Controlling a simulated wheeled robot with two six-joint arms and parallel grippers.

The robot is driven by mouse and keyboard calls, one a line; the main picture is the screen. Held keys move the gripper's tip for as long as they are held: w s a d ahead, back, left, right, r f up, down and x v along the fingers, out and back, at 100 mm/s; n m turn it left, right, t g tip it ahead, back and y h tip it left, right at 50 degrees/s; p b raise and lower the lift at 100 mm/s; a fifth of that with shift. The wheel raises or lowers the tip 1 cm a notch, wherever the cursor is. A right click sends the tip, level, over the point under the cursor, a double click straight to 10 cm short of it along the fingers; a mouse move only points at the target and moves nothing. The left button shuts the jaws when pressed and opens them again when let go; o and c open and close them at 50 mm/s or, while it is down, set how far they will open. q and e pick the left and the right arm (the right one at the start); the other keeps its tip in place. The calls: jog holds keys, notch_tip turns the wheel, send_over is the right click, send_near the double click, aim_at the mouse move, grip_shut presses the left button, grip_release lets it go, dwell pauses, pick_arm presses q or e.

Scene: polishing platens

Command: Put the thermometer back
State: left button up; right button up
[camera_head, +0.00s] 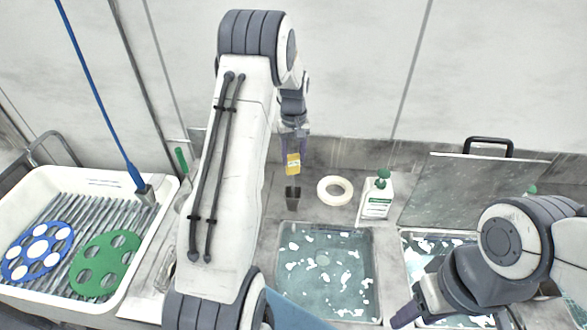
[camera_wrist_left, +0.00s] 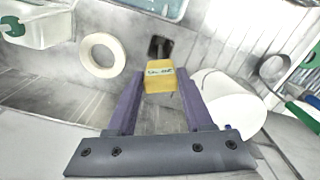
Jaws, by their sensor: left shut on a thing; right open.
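The yellow thermometer (camera_head: 293,164) is held between the purple fingers of my left gripper (camera_head: 294,152), which is shut on it. The left wrist view also shows the thermometer (camera_wrist_left: 160,77) between the fingertips. A small dark holder (camera_head: 293,198) stands on the counter just below the thermometer in the head view. It also shows as a dark square shape (camera_wrist_left: 155,47) beyond the thermometer in the left wrist view. I cannot tell whether the thermometer's lower end touches it. My right gripper (camera_head: 408,312) is open at the lower right, partly hidden by its arm.
A white tape ring (camera_head: 335,190) and a green-capped bottle (camera_head: 377,198) stand right of the holder. A water-filled tray (camera_head: 372,290) lies in front. A white basin (camera_head: 150,262) holds blue and green discs at left. A white cylinder (camera_wrist_left: 232,103) is near the left gripper.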

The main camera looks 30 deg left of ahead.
aim_at(293, 175)
pick_arm(q)
notch_tip(293, 175, down, 4)
jog(key=shift+r+p, duration=0.1)
jog(key=shift+p, duration=0.65)
jog(key=shift+f, duration=0.3)
jog(key=o, duration=1.1)
